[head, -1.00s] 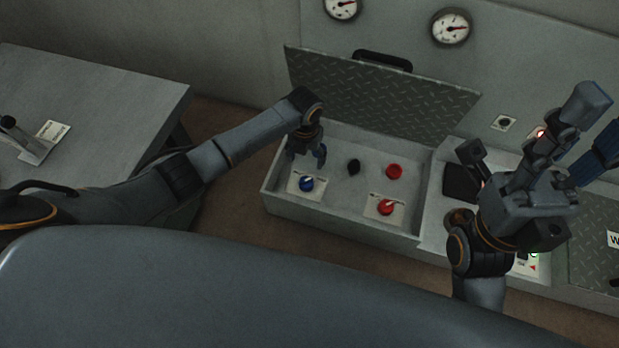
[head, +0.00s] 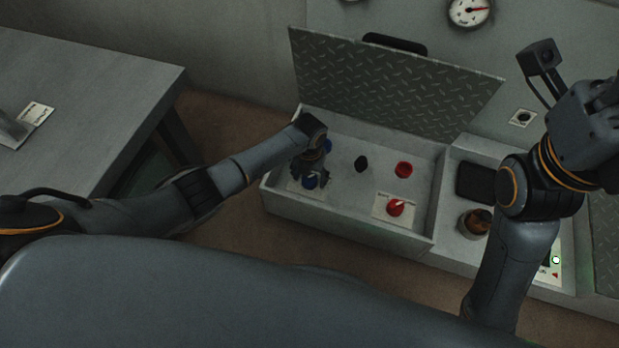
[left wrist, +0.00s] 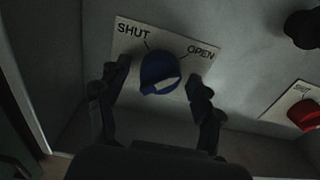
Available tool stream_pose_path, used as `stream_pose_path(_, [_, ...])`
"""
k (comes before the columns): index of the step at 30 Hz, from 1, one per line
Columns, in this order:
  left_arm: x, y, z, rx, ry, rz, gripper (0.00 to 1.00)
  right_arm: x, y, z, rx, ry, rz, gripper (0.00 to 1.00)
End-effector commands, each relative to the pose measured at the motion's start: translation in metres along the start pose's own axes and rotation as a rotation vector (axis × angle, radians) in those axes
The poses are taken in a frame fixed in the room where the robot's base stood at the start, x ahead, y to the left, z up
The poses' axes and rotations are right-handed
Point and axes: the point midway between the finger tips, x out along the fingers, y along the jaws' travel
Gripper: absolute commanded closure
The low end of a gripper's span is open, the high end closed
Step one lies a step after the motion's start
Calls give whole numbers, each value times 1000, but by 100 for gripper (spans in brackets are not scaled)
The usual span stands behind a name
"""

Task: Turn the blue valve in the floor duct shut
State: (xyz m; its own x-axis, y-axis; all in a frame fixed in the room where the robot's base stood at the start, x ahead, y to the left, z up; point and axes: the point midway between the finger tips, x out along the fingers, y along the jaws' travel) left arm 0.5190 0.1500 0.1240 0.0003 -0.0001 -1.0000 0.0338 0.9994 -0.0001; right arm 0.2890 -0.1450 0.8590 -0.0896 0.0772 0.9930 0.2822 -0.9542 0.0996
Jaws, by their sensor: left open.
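The blue valve (head: 310,181) sits on a white plate in the left part of the open floor duct (head: 345,220). In the left wrist view the blue valve (left wrist: 158,68) shows from above, with SHUT marked to its upper left and OPEN to its upper right. A pale bar shows on its near side; I cannot tell exactly where it points. My left gripper (head: 312,168) is over the valve. In the left wrist view its open fingers (left wrist: 152,82) stand on either side of the valve; contact is unclear. The fingers of my right gripper are out of view.
A red valve (head: 395,208), a red knob (head: 403,169) and a black knob (head: 361,164) are in the same duct. The hinged lid (head: 390,85) stands open behind. A grey table (head: 90,100) is at left. My right arm is over the console at right.

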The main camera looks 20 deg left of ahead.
Motion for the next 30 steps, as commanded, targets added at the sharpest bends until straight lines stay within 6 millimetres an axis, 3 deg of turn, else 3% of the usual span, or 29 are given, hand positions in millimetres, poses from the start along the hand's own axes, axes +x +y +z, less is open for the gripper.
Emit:
stream_pose_path(6, [0,0,0,0,0,0,34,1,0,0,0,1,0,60])
stream_pose_path(14, [0,0,0,0,1,0,87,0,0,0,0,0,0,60])
stream_pose_path(23, [-1,0,0,-26,1,1,88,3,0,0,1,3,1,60])
stream_pose_path(30, [-2,0,-1,-146,2,1,88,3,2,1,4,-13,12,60])
